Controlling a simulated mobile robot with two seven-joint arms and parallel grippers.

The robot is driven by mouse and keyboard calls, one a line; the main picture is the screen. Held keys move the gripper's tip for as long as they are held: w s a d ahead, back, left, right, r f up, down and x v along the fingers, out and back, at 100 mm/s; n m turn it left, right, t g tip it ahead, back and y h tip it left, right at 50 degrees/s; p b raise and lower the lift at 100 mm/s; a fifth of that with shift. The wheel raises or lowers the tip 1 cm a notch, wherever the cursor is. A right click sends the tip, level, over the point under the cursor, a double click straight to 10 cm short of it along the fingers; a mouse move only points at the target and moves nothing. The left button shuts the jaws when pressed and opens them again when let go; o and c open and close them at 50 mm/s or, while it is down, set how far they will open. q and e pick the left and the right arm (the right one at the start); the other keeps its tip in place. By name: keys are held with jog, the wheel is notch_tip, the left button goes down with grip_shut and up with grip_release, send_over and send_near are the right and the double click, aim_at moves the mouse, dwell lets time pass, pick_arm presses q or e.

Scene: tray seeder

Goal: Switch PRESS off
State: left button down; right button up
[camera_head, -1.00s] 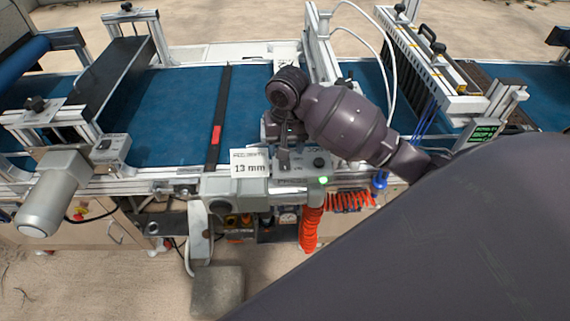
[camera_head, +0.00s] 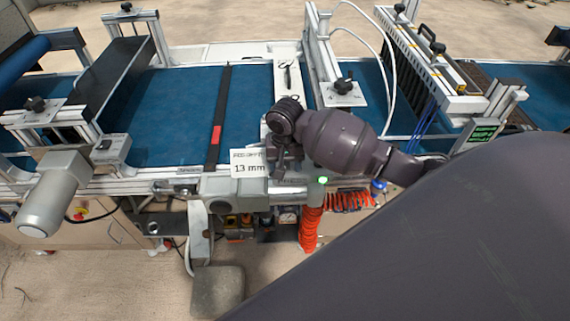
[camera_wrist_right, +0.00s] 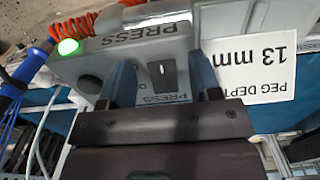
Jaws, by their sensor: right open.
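The grey PRESS box (camera_head: 292,186) is on the front rail of the seeder line. Its green lamp (camera_head: 322,180) is lit and also shows in the right wrist view (camera_wrist_right: 68,47). In that view a small dark switch (camera_wrist_right: 162,72) with a white mark sits on the PRESS-labelled face. My right gripper (camera_wrist_right: 161,78) is open, with one blue-grey finger on each side of the switch and nothing held. In the head view my right gripper (camera_head: 284,165) points down over the box and hides the switch. Whether the fingers touch the box I cannot tell. My left gripper is not in view.
A white card reading 13 mm (camera_head: 249,164) stands just left of my right gripper. Orange coiled hose (camera_head: 311,228) hangs below the box. The blue belt (camera_head: 170,115) runs behind it. A white frame with a black knob (camera_head: 343,86) stands behind to the right.

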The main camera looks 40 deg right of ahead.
jog(key=shift+f, duration=0.3)
jog(key=shift+c, duration=0.4)
jog(key=c, duration=0.8)
jog(key=shift+w+d+r+g+y, duration=0.1)
jog(key=shift+w+r+g+y, duration=0.1)
jog(key=shift+g+y, duration=0.4)
jog(key=shift+w+d+r+g+y, duration=0.15)
jog(key=shift+g+y, duration=0.1)
jog(key=shift+g, duration=0.55)
jog(key=shift+w+d+r+g+y, duration=0.1)
jog(key=shift+w+g+y, duration=0.1)
jog(key=shift+g+y, duration=0.4)
jog(key=shift+c, duration=0.2)
jog(key=o, duration=0.9)
jog(key=shift+f, duration=0.1)
jog(key=v, duration=1.1)
jog(key=shift+a, duration=0.15)
